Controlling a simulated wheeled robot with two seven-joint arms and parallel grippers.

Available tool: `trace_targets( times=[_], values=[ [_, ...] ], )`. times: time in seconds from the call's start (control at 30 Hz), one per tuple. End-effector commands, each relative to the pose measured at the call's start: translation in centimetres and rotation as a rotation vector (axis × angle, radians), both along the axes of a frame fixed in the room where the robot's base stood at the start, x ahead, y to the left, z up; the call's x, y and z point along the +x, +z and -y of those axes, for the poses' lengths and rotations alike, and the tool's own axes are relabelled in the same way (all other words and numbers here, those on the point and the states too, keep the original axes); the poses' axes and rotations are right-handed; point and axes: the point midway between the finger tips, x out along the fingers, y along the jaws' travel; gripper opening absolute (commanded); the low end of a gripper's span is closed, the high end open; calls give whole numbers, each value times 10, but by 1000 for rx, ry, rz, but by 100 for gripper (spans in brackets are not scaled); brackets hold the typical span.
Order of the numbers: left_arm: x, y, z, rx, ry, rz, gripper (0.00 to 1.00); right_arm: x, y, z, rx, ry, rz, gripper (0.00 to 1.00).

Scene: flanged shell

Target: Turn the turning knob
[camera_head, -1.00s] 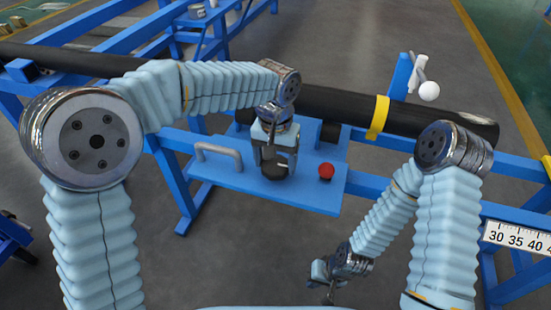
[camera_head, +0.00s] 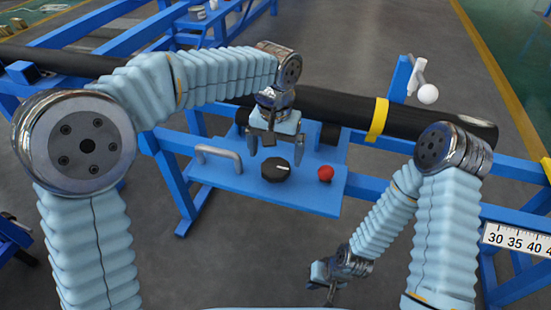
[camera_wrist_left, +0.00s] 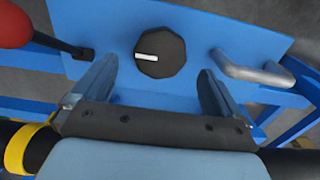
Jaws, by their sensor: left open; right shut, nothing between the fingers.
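The turning knob (camera_head: 275,169) is black with a white pointer line and sits on a blue panel (camera_head: 315,200). In the head view its line points right; in the left wrist view the knob (camera_wrist_left: 160,53) shows whole, its line pointing left. My left gripper (camera_head: 274,148) is open and empty, above and behind the knob, apart from it. In the left wrist view its fingers (camera_wrist_left: 158,90) are spread wide, with the knob beyond their tips. My right gripper (camera_head: 325,290) is shut and empty, low at the bottom middle, away from the panel.
A red ball-topped lever (camera_head: 325,173) stands right of the knob, and a grey handle (camera_head: 218,157) is on its left. A long black pipe (camera_head: 420,118) with a yellow band (camera_head: 378,119) runs behind the panel. A white-knobbed lever (camera_head: 428,93) rises at the back right.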

Motion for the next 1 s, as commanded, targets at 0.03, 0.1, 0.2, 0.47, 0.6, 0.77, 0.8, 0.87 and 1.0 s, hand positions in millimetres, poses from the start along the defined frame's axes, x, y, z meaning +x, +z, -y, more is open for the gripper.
trace_targets(
  times=[0.03, 0.1, 0.2, 0.47, 0.6, 0.77, 0.8, 0.87, 1.0],
  values=[
    [1, 16, 0, -3, 0, 4, 100, 0, 3, -1, 1, 1, 0, 0],
    [1, 34, 0, -2, 1, 4, 100, -1, 6, -1, 2, 3, -1, 0],
    [1, 58, 1, -2, 0, 4, 100, -1, 9, -2, 3, 4, -1, 0],
    [0, 95, 0, -1, 0, 2, 100, -1, 15, -2, 3, 5, -2, 0],
    [0, 99, 0, 0, 0, 1, 100, -1, 15, -2, 3, 5, -2, 0],
    [0, 99, 0, 0, 0, 1, 100, -1, 15, -2, 3, 5, -2, 0],
    [0, 99, 0, 0, 0, 1, 100, -1, 15, -2, 3, 5, -2, 0],
    [0, 99, 0, 0, 0, 1, 100, -1, 15, -2, 3, 5, -2, 0],
    [0, 99, 0, 0, 0, 1, 100, -1, 15, -2, 3, 5, -2, 0]
  ],
)
